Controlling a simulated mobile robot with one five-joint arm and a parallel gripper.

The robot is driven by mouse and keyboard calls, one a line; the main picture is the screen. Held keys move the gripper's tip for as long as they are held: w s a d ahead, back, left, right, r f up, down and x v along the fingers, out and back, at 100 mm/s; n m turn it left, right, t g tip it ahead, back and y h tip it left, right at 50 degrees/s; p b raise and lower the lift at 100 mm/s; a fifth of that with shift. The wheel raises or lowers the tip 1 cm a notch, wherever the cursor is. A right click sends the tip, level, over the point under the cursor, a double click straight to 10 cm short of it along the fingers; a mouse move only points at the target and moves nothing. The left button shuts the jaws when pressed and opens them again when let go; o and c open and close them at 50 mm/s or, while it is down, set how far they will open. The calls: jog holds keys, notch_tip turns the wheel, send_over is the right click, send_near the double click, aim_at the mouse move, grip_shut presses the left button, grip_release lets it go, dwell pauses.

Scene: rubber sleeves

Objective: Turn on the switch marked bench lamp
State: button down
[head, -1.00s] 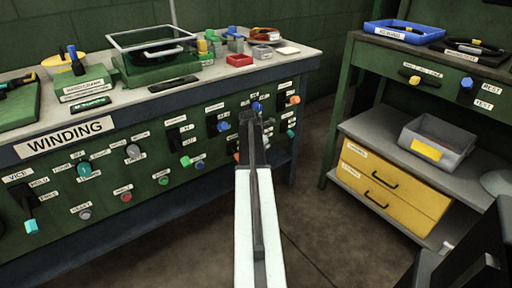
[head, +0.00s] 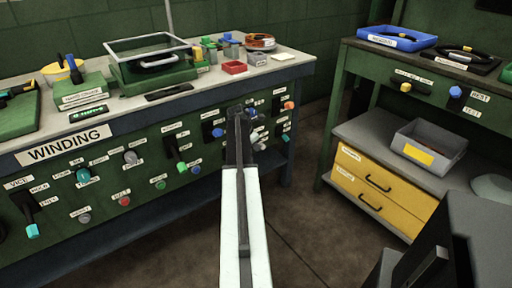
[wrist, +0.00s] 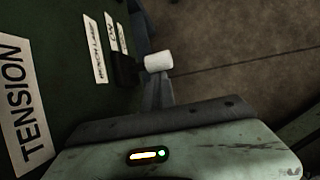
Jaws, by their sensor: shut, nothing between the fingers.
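The bench lamp switch shows in the wrist view as a black lever with a white cylindrical tip (wrist: 158,62). Its label (wrist: 96,50) reads BENCH LAMP. An ON label (wrist: 111,34) and a second, hard-to-read label stand beside the lever. The lever's tip points right in that picture, away from the name label. My gripper (head: 239,112) is shut and empty in the head view, in front of the right part of the green panel. It hides some of the panel there. Its fingertips are not clear in the wrist view, and I cannot tell whether they touch the switch.
A TENSION label (wrist: 20,105) is beside the switch. The WINDING panel (head: 100,225) carries several other knobs and levers close together. A second bench with a blue tray (head: 398,38) and yellow drawers (head: 358,200) stands right. The floor (head: 310,215) between is clear.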

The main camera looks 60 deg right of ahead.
jog(key=shift+s+d+r, duration=0.15)
jog(key=shift+s+d, duration=0.15)
jog(key=shift+d, duration=0.1)
dwell(1.1)
jog(key=shift+r, duration=0.15)
jog(key=shift+w+d+r+p, duration=0.1)
jog(key=shift+r+p, duration=0.35)
jog(key=shift+p, duration=0.45)
jog(key=p+v, duration=0.6)
jog(key=v, duration=0.1)
jog(key=shift+w+a, duration=0.25)
jog(key=shift+a, duration=0.25)
